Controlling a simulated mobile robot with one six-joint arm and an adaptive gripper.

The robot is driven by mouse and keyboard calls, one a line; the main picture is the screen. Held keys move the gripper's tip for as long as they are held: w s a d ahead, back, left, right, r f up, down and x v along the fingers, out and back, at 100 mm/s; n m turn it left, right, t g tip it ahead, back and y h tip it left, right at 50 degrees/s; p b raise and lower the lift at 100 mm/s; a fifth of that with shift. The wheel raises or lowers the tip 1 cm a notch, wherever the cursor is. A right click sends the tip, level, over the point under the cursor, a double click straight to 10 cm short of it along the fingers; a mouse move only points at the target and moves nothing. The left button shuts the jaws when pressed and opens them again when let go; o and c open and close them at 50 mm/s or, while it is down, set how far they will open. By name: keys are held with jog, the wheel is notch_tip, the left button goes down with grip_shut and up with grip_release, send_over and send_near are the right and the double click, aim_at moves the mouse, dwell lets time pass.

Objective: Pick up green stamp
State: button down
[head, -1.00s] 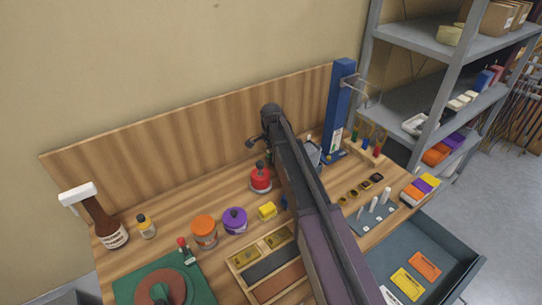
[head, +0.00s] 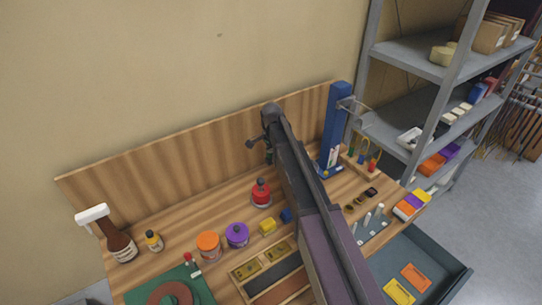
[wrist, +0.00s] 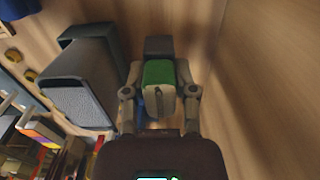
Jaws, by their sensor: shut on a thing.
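My gripper (wrist: 160,92) is shut on the green stamp (wrist: 159,73), with one finger on each side of it in the wrist view. A dark grey block shows just beyond the stamp; I cannot tell whether it is part of it. The arm hides most of the gripper there. I cannot tell how high the stamp is above the bench.
A dark grey block with a pale face (wrist: 80,85) is left of the stamp. A blue column (head: 335,125) is to the right.

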jog(key=shift+r, duration=0.1)
dwell(0.6)
jog(key=c, duration=1)
grip_release()
jog(key=c, duration=0.3)
notch_tip(320, 180, up, 5)
jog(key=p, duration=0.4)
jog(key=shift+p, duration=0.35)
jog(key=shift+f, duration=0.25)
